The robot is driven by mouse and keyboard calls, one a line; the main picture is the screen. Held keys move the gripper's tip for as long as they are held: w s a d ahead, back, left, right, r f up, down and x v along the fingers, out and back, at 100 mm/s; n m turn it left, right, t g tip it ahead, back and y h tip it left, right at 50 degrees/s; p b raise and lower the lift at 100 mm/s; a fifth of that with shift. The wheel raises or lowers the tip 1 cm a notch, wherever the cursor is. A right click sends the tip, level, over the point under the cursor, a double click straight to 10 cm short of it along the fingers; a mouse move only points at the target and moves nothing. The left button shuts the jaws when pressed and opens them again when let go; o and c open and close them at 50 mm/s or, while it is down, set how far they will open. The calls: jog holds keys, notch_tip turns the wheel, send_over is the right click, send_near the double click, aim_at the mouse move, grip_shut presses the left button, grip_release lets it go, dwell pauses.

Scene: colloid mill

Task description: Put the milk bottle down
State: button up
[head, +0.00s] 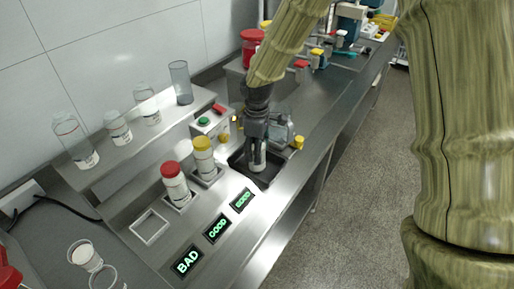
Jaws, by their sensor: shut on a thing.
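My gripper (258,148) points down over a dark square tray (236,160) on the steel bench. It is shut on a small pale bottle (258,162), which I take to be the milk bottle. The bottle is upright and its top is hidden between the fingers. Its lower end shows at or just above the tray; I cannot tell whether it touches. A grey machine (281,131) stands right behind the gripper and is partly hidden by it.
A red-capped bottle (175,185) and a yellow-capped bottle (204,158) stand in square holders. An empty white square holder (149,228) is at left. Lit BAD (187,261) and GOOD (217,229) signs lie in front. Clear containers stand on the raised shelf (105,167).

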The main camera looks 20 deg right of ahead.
jog(key=shift+f, duration=0.1)
jog(key=o, duration=1.2)
notch_tip(320, 180, up, 12)
jog(key=shift+r+b, duration=0.15)
jog(key=shift+b, duration=0.6)
